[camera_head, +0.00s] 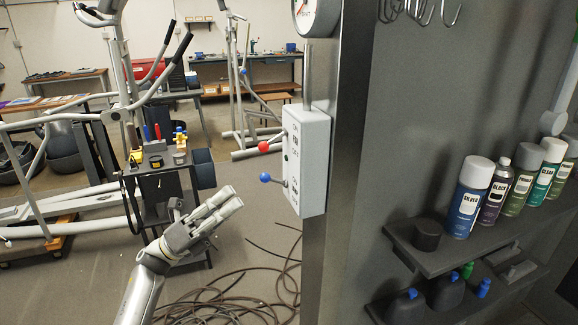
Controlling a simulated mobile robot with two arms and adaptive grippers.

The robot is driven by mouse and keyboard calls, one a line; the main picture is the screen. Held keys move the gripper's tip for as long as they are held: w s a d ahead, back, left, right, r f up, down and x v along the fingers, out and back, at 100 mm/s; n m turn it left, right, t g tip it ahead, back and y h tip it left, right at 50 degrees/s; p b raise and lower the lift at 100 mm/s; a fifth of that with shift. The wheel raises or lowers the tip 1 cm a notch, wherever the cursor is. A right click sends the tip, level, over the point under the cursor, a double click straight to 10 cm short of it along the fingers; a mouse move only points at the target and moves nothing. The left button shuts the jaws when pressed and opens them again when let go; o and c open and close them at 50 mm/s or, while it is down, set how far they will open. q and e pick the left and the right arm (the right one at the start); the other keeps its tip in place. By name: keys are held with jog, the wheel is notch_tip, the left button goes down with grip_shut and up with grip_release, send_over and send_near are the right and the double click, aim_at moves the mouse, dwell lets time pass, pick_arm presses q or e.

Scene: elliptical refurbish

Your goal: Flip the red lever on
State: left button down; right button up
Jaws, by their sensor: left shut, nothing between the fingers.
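A white control box (308,160) is mounted on the edge of a dark grey panel in the middle of the view. A lever with a red ball knob (264,147) sticks out to the left from its upper part. A lever with a blue ball knob (266,178) sticks out below it. "ON" and "OFF" markings show on the box face. My left gripper (236,200) is shut and empty, to the left of the box and lower than both knobs in the picture, apart from them. My right gripper is not in view.
Shelves (462,255) on the right panel hold several spray cans (470,198) and dark bottles. A gauge (316,17) sits above the box. Coiled cable (235,300) lies on the floor. Elliptical machines (70,140) and a small tool stand (160,180) are at the left.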

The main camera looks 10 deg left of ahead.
aim_at(274, 141)
pick_arm(q)
jog(key=r+m+g, duration=0.1)
jog(key=s+d+r+m+g, duration=0.1)
jog(key=m+g, duration=0.1)
jog(key=shift+s+h, duration=0.2)
jog(key=shift+h, duration=0.1)
jog(key=p+x, duration=0.6)
jog(key=x, duration=0.4)
jog(key=shift+r, duration=0.1)
jog(key=shift+w, duration=0.1)
